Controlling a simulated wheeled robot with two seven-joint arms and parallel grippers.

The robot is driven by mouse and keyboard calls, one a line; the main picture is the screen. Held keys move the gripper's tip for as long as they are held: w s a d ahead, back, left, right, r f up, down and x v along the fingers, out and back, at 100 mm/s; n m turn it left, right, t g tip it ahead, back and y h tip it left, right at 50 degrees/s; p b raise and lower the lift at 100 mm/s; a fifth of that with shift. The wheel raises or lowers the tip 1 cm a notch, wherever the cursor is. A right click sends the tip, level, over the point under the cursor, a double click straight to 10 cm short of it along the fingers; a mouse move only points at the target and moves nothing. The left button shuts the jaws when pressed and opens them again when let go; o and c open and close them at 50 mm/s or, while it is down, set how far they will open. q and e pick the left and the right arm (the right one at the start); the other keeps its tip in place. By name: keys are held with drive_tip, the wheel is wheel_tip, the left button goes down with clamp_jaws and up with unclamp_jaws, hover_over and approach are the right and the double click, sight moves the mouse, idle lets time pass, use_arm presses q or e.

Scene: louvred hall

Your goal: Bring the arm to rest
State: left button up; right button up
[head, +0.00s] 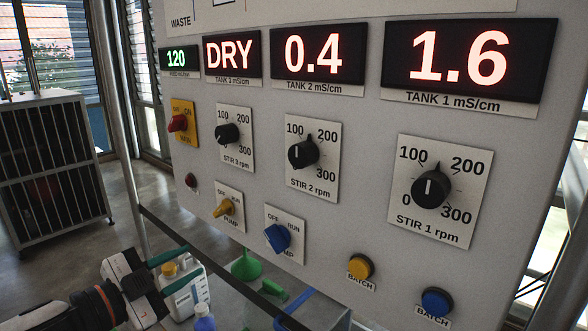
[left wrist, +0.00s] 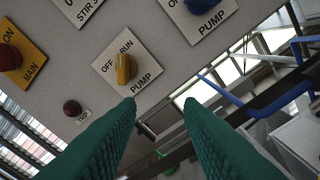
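My left gripper (head: 194,259) is low at the left in the head view, in front of the lower left of a grey control panel (head: 365,160). Its two green fingers are spread apart with nothing between them. In the left wrist view the fingers (left wrist: 161,102) point toward the panel's lower edge, below a yellow PUMP knob (left wrist: 125,69). They look apart from the knob. The yellow knob also shows in the head view (head: 224,208). My right gripper is in neither view.
The panel carries a red MAIN knob (head: 178,123), a blue PUMP knob (head: 278,238), black stir dials and BATCH buttons. Below stand a white jug (head: 187,290), a blue-capped bottle (head: 204,318) and a green funnel (head: 246,266). A dark rail (head: 215,268) crosses there.

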use_arm(q)
drive_tip(key=s+d+f+n+g+y, duration=0.1)
drive_tip(key=s+f+n+y, duration=0.2)
drive_tip(key=f, duration=0.6)
drive_tip(key=s+d+f+n+g+y, duration=0.1)
drive_tip(key=s+d+f+n+y, duration=0.2)
drive_tip(key=f, duration=0.6)
drive_tip(key=s+a+f+n+g+y, duration=0.35)
drive_tip(key=s+f+n+g, duration=0.45)
drive_tip(key=s+f, duration=0.85)
wheel_tip(320, 180, down, 22)
drive_tip(key=s+m+g, duration=0.1)
drive_tip(key=s+g, duration=0.1)
drive_tip(key=s+a+f+g, duration=0.1)
drive_tip(key=s+a+f, duration=0.2)
drive_tip(key=s+f, duration=1.3)
drive_tip(key=shift+f, duration=0.9)
drive_tip(key=shift+a, duration=0.1)
